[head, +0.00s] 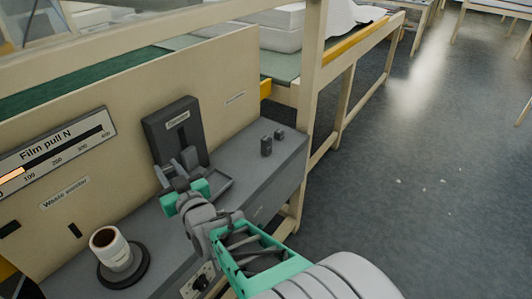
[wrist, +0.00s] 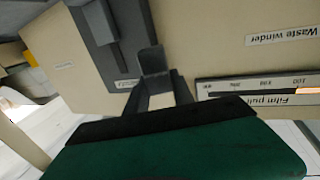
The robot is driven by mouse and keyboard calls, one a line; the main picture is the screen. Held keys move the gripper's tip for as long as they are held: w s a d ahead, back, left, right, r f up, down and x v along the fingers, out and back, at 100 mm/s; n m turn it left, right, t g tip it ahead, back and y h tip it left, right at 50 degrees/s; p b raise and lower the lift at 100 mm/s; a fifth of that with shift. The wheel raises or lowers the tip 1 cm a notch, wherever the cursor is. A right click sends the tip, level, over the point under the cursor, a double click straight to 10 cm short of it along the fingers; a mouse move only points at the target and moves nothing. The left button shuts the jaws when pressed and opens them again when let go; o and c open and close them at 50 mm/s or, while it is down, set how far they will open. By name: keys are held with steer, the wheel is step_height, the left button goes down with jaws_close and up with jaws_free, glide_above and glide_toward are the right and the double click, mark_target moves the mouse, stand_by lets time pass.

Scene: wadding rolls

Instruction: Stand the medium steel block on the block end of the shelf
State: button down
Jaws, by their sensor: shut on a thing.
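My gripper (head: 177,168) is over the grey shelf (head: 235,203), in front of the dark upright stand. It is shut on a small grey thing, which appears to be the medium steel block (wrist: 153,61); it shows between the fingertips in the wrist view, and its size is hard to judge. In the head view the fingers hide most of it. At the shelf's right end stand two dark blocks, a larger one (head: 266,146) and a smaller one (head: 279,134), close together but apart.
The dark stand (head: 160,128) with a label rises at the back of the shelf, with a shallow tray (head: 222,188) by its foot. A white roll (head: 112,250) stands on a dark round base at the left. A beige post (head: 313,60) rises beyond the right end. Shelf surface around the blocks is clear.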

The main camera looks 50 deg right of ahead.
steer(key=s+d+f+m+g+h+b, duration=0.1)
steer(key=s+d+m+g+h+b, duration=0.2)
steer(key=s+d+b, duration=0.7)
steer(key=s+d+f+m+g+h+b, duration=0.15)
steer(key=s+d+h, duration=0.3)
steer(key=d, duration=1.15)
steer(key=shift+m+t, duration=0.35)
steer(key=shift+m, duration=0.1)
steer(key=w+d+f, duration=0.2)
steer(key=w+f, duration=0.1)
steer(key=w, duration=0.1)
steer(key=w+d+f+b, duration=0.1)
steer(key=w+d+f, duration=0.1)
steer(key=w, duration=0.2)
steer(key=w+d+f+b, duration=0.1)
steer(key=w+d+f, duration=0.1)
steer(key=w+f, duration=0.1)
steer(key=shift+w+d+f, duration=0.1)
steer(key=shift+w+f, duration=0.25)
steer(key=shift+w, duration=0.05)
steer(key=shift+w+d+f, duration=0.1)
steer(key=shift+w+f, duration=0.1)
steer(key=shift+f, duration=0.05)
steer(key=f, duration=0.1)
steer(key=f+b, duration=0.1)
steer(key=f, duration=0.1)
steer(key=shift+w+d+f, duration=0.15)
steer(key=shift+w+f, duration=0.05)
steer(key=shift+f, duration=0.1)
